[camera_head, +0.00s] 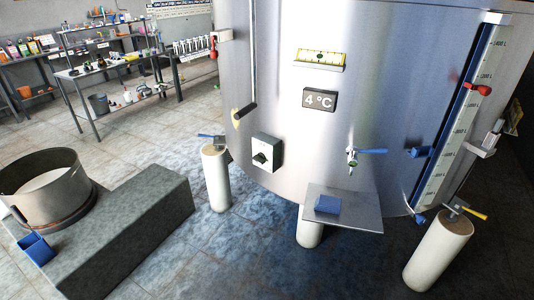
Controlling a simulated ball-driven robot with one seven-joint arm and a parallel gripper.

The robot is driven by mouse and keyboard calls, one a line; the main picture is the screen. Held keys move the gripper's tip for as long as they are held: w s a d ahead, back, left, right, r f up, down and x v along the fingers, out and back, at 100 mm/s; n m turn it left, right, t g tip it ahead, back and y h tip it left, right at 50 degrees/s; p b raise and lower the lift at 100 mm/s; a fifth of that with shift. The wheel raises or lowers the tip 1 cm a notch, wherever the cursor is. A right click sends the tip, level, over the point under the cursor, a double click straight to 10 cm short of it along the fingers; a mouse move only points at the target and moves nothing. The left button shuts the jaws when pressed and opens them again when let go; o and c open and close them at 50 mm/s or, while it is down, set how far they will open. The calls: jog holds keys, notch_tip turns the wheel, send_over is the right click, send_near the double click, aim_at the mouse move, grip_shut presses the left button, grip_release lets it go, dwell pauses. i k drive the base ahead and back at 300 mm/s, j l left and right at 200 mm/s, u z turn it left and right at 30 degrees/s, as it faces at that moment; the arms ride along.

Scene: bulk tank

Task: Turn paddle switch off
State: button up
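A pale switch box (267,152) with a dark knob or paddle on its face is mounted low on the front of the large steel tank (400,60). It is the only thing here that looks like the paddle switch. The knob seems tilted, but it is too small to read its setting. Nothing covers the box. My gripper and arm are not in view.
A 4°C display (320,100), a blue-handled tap (352,155) and a metal shelf (343,208) with a blue block are to the right. A bent rod (251,60) hangs above left. A dark stone block (120,235) bears a round vat (48,190). Tiled floor between is clear.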

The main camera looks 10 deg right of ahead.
aim_at(259, 158)
jog(key=i+u, duration=0.4)
jog(key=i, duration=1.65)
